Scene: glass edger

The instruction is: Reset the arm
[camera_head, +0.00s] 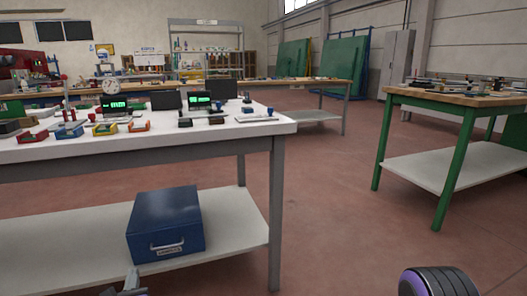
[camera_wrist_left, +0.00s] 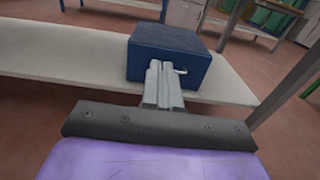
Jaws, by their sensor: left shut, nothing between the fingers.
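My left gripper (camera_head: 130,280) shows at the bottom edge of the head view, in front of the lower shelf of the white-topped table. In the left wrist view its two fingers (camera_wrist_left: 162,66) are together with nothing between them. They point toward a blue box with a handle and a label, and overlap its front in that view. I cannot tell that they touch it. My right gripper is out of view; only a rounded black and purple part of my own body shows at the bottom right of the head view.
The blue box (camera_head: 167,222) stands on the lower shelf (camera_head: 60,235). The white tabletop (camera_head: 160,128) above holds small trays, gauges and green displays. A green-legged wooden bench (camera_head: 470,98) stands at the right. Red floor (camera_head: 325,200) is clear between them.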

